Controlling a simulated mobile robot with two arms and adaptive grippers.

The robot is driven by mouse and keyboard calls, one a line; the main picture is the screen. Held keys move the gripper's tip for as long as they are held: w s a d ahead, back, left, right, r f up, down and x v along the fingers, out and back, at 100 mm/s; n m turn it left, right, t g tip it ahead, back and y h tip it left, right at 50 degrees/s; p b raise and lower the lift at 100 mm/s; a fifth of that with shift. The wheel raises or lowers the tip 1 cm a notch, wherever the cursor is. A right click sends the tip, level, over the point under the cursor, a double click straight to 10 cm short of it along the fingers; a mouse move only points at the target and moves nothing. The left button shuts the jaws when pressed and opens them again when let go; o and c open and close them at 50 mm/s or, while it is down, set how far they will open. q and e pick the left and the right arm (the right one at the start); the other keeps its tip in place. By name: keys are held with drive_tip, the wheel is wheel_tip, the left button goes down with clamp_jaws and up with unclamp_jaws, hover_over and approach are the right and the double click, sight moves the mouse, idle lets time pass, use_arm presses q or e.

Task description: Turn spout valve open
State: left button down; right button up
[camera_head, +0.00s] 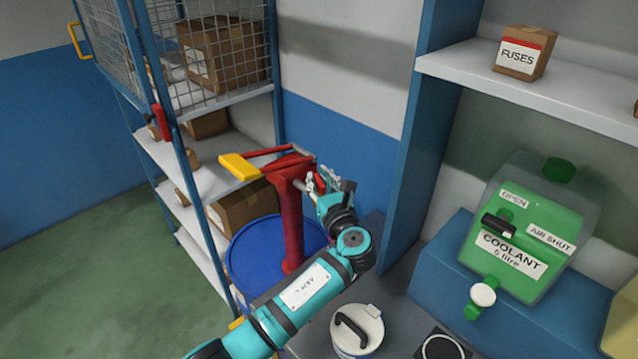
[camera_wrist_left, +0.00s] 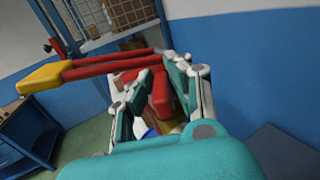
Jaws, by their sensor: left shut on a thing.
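A red hand pump (camera_head: 291,215) stands upright on a blue drum (camera_head: 262,250), with a red lever ending in a yellow grip (camera_head: 239,167) pointing left. My left gripper (camera_head: 318,184) is at the right side of the pump head. In the left wrist view the fingers (camera_wrist_left: 160,88) are shut on a red part of the pump (camera_wrist_left: 159,98); the fingers hide much of it, and I cannot tell whether it is the valve. A green coolant tank (camera_head: 525,235) at right has a black lever (camera_head: 498,225) by its OPEN label and a spout with a white knob (camera_head: 483,295).
A blue shelf rack (camera_head: 165,110) with cartons stands behind the drum at left. A white lidded can (camera_head: 357,329) stands near my left arm. A fuse box (camera_head: 524,52) sits on the upper right shelf (camera_head: 545,85). The green floor at left is clear.

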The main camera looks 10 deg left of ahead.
sight(319, 179)
use_arm(q)
drive_tip(key=n+g+y+b, duration=0.2)
drive_tip(key=n+g+y, duration=0.1)
drive_tip(key=y, duration=0.1)
drive_tip(key=shift+f, duration=0.1)
drive_tip(key=shift+n+g+y+b, duration=0.9)
drive_tip(key=shift+n+g+b, duration=0.15)
drive_tip(key=shift+g, duration=0.15)
drive_tip(key=c, duration=1.3)
unclamp_jaws()
drive_tip(key=shift+r, duration=0.3)
wheel_tip(319, 179, up, 10)
drive_tip(key=shift+f, duration=0.15)
drive_tip(key=shift+f, duration=0.1)
